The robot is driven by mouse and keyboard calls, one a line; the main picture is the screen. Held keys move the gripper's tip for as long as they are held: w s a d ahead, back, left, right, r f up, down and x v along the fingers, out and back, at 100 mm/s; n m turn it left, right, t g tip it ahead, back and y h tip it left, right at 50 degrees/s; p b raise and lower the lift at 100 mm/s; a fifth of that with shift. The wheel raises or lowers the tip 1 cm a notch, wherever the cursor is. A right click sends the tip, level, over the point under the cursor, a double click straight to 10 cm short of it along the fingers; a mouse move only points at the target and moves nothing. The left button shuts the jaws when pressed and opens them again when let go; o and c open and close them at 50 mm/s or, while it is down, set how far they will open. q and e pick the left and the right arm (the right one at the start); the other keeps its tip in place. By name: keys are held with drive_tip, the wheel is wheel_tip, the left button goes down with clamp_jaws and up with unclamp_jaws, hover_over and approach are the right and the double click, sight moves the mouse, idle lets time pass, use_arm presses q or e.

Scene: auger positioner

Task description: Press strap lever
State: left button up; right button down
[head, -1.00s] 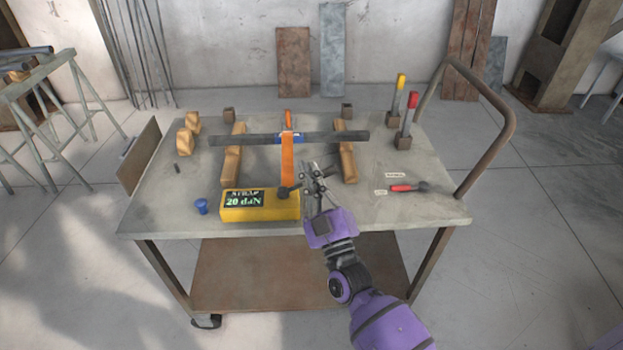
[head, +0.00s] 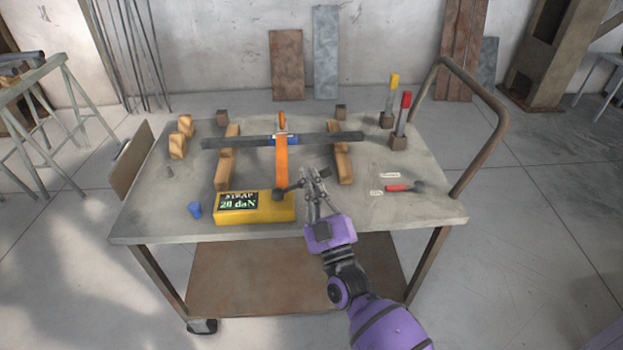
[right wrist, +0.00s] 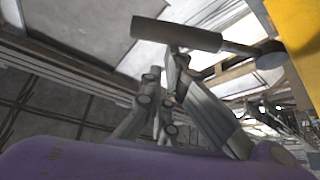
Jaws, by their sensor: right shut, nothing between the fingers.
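A yellow strap box (head: 254,212) sits at the front of the cart table, with a display reading "STRAP 20 daN". Its dark lever (head: 289,188) sticks out at its right end toward my right gripper; the lever also shows in the right wrist view (right wrist: 178,34). An orange strap (head: 282,165) runs from the box back over a dark bar (head: 225,142). My right gripper (head: 309,178) is shut and empty, right beside the lever's end. In the right wrist view the fingers are close below the lever; I cannot tell whether they touch it. My left gripper is not in view.
The bar lies across wooden blocks (head: 342,164). A red-handled tool (head: 399,188) lies on the right of the table (head: 400,220). Yellow and red upright levers (head: 403,115) stand at the back right. A blue knob (head: 195,210) is at the front left.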

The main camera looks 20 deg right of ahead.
drive_tip(key=shift+f, duration=0.15)
drive_tip(key=d+f+m+h+b, duration=0.1)
drive_tip(key=m+h, duration=0.1)
drive_tip(key=m, duration=0.1)
drive_tip(key=f+m+h+b, duration=0.2)
drive_tip(key=m, duration=0.1)
drive_tip(key=d+f+m+h+b, duration=0.1)
drive_tip(key=m+h, duration=0.1)
drive_tip(key=m, duration=0.1)
drive_tip(key=shift+s+d+f, duration=0.3)
drive_tip(key=shift+s, duration=0.05)
